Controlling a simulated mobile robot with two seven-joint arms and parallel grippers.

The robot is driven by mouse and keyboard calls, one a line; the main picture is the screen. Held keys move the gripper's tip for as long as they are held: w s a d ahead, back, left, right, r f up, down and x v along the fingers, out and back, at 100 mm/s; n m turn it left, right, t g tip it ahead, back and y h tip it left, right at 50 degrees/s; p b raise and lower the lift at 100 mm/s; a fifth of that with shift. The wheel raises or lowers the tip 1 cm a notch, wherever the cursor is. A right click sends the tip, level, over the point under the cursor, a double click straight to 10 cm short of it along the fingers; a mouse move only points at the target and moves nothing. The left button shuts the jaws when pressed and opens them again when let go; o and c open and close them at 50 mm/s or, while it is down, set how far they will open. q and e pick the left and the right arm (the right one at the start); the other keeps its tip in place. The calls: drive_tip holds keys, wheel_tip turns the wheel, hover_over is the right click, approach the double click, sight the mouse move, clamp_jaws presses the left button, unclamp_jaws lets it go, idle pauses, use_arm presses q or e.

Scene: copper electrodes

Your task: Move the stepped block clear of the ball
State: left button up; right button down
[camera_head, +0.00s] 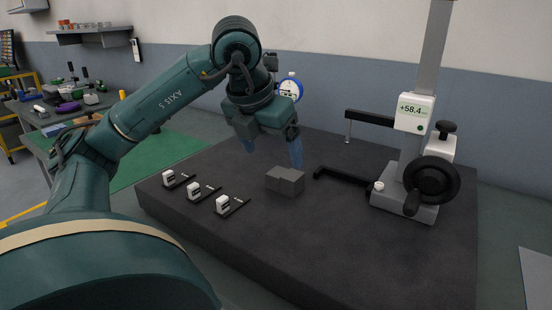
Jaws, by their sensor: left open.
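The grey stepped block (285,181) sits near the middle of the dark surface plate (330,250). My left gripper (271,152) is open, with its two blue fingers pointing down. It appears above and slightly behind the block in the picture, with nothing between the fingers. The height gauge (416,113) stands on the right of the plate. A thin pale stylus (348,131) hangs from its upper black arm, to the right of the block. A ball at its tip is too small to make out. My right gripper is not in view.
Several small white-and-black gauges (194,190) lie along the plate's left edge. A dial indicator (290,88) shows behind my left gripper. A black handwheel (432,182) juts from the height gauge. The plate's front middle is clear. A cluttered bench (62,112) stands at the left.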

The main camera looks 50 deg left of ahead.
use_arm(q)
drive_tip(key=p+v, duration=0.1)
drive_tip(key=v, duration=0.4)
drive_tip(key=shift+r, duration=0.2)
drive_tip(key=shift+p, duration=0.3)
